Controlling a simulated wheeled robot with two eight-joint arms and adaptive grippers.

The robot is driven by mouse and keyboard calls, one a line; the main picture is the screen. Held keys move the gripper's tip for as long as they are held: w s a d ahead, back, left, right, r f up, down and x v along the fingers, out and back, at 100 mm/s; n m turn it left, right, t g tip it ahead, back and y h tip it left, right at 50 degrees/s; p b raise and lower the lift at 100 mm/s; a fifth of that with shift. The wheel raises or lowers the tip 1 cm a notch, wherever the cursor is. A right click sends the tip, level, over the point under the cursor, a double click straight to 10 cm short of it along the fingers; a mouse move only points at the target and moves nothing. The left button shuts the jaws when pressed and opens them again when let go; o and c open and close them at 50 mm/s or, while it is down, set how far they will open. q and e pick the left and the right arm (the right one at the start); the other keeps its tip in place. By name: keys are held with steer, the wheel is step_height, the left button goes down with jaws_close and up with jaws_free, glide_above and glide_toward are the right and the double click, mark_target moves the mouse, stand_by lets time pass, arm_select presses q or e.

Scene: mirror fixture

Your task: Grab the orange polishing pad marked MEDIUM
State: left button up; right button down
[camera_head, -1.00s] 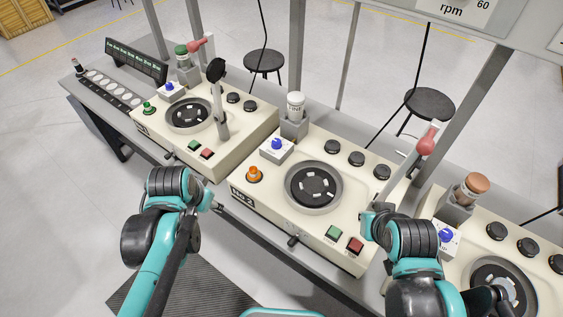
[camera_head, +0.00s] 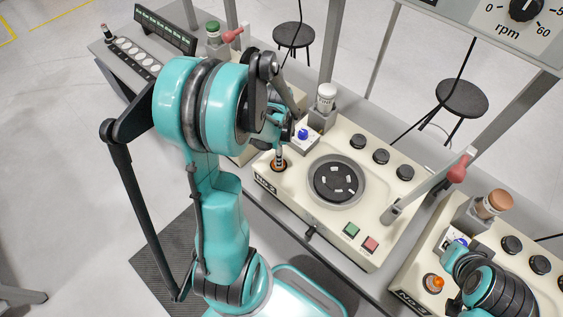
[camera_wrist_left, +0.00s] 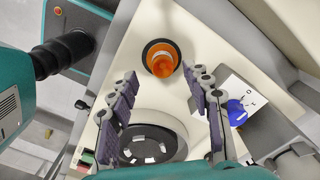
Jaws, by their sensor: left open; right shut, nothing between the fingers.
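No readable MEDIUM mark shows. An orange-brown capped piece (camera_head: 497,201) stands in a grey holder at the far right in the head view; its writing is too small to read. A small orange piece with a dark ring (camera_head: 279,165) sits on the No 2 machine, partly covered by my left gripper (camera_head: 281,140). In the left wrist view the orange piece (camera_wrist_left: 162,57) lies beyond the fingertips. My left gripper (camera_wrist_left: 163,115) is open and empty, with its fingers apart. My right gripper (camera_head: 456,257) is shut and empty near the third machine.
The No 2 machine has a round dark plate (camera_head: 336,181), a green button (camera_head: 351,230) and a red button (camera_head: 371,244). A white capped piece (camera_head: 326,97) stands in a holder behind. Another orange knob (camera_head: 433,283) is at the right. A lever (camera_head: 430,184) stands at the machine's right.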

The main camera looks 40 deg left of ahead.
arm_select(q)
step_height(320, 180, down, 4)
steer(key=shift+w+a+f+b, duration=0.1)
steer(key=shift+w+a+b, duration=0.05)
steer(key=shift+b, duration=0.3)
jaws_close()
